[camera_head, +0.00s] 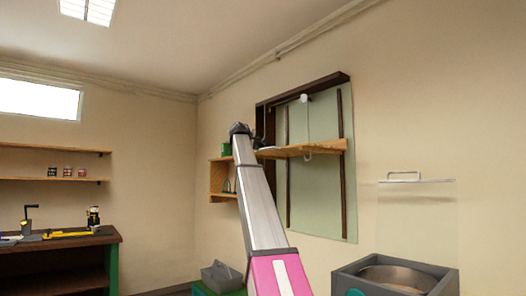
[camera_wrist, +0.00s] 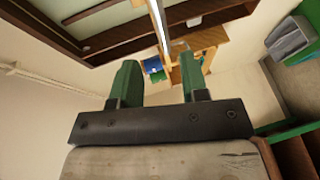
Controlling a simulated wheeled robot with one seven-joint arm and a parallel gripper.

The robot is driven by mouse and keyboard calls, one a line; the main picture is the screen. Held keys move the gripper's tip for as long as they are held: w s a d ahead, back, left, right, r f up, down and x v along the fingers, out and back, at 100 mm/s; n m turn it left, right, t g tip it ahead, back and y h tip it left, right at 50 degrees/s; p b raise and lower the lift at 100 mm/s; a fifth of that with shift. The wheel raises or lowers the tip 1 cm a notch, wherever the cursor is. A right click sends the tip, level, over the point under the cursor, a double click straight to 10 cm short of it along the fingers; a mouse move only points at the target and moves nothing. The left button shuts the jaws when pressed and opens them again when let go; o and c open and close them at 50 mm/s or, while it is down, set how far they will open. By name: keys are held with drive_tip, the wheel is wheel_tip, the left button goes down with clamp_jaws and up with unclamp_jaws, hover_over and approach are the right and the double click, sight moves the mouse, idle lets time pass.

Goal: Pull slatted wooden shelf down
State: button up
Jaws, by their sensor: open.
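The wooden shelf (camera_head: 315,148) runs across a pale wall panel (camera_head: 318,190) with dark wooden rails, in the middle of the head view. It sits below the dark top beam (camera_head: 305,88). My gripper (camera_head: 257,138) is at the shelf's left end, partly hidden behind my arm, and contact cannot be told. In the wrist view my gripper (camera_wrist: 159,76) is open, with two green fingers apart and nothing seen held between them. Dark wooden bars (camera_wrist: 110,38) lie beyond the fingers at upper left; which part is the shelf there is unclear.
A small wooden wall box (camera_head: 217,178) hangs left of the panel. A grey bin (camera_head: 395,273) with a round metal bowl stands at lower right. A small wall shelf (camera_head: 416,181) is above it. A workbench (camera_head: 60,242) with tools is at far left.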

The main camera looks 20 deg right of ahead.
sight(264, 149)
drive_tip(key=x, duration=1)
clamp_jaws()
drive_tip(key=shift+f, duration=0.2)
